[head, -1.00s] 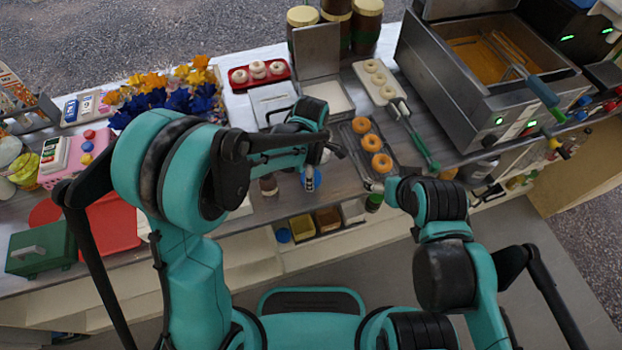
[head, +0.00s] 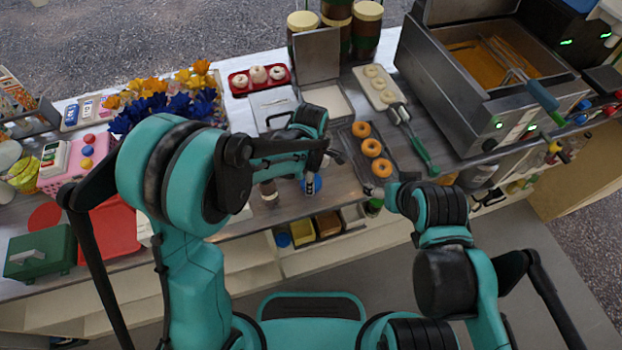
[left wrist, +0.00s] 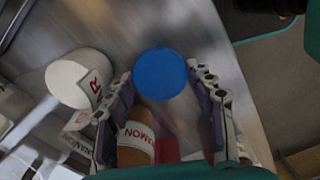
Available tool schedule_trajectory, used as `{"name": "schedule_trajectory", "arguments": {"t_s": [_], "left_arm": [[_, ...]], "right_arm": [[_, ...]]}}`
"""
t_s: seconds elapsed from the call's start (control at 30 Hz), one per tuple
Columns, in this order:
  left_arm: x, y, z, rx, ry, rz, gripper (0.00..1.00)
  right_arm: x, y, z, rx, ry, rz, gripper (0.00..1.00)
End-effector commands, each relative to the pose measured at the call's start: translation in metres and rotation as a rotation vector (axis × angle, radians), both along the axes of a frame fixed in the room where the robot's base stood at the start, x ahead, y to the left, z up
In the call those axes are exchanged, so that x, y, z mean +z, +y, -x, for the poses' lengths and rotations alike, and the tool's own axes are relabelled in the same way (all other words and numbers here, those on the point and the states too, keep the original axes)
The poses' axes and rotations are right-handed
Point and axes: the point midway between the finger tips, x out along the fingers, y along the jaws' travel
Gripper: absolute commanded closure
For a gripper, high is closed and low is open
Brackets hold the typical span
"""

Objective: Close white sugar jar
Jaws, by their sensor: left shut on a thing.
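The white sugar jar (left wrist: 78,80) lies left of my left gripper in the left wrist view. Its round white top faces the camera and its label is partly readable. My left gripper (left wrist: 163,80) is shut on a round blue lid (left wrist: 160,73), which sits between its fingertips beside the jar, apart from it. In the head view my left gripper (head: 326,158) is over the counter's front part, with a blue round thing (head: 311,184) just below it. The sugar jar is not clear there.
A cinnamon jar (left wrist: 136,145) stands close by the left finger in the left wrist view. A tray of doughnuts (head: 364,133) lies right of my left gripper. A lidded steel container (head: 318,62) and a fryer (head: 490,85) stand behind. Blue and orange flowers (head: 165,105) stand at left.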

Motion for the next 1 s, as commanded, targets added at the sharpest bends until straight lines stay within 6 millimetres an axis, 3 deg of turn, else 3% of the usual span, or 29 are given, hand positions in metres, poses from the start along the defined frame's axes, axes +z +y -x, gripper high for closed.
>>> {"name": "schedule_trajectory", "arguments": {"t_s": [0.17, 0.3, 0.7, 1.0], "left_arm": [[0.017, 0.0, 0.0, 0.0, 0.0, 0.0, 0.58], [0.042, 0.0, 0.0, 0.0, 0.0, 0.0, 0.58], [0.088, -0.075, 0.031, -0.005, 0.0, 0.0, 0.58], [0.107, -0.105, 0.043, -0.002, 0.0, 0.0, 0.58]], "right_arm": [[0.008, 0.0, 0.0, 0.0, 0.0, 0.0, 0.26], [0.019, 0.0, 0.0, 0.0, 0.0, 0.0, 0.26], [0.04, 0.0, 0.0, 0.0, 0.0, 0.0, 0.26], [0.047, 0.0, 0.0, 0.0, 0.0, 0.0, 0.26]]}}
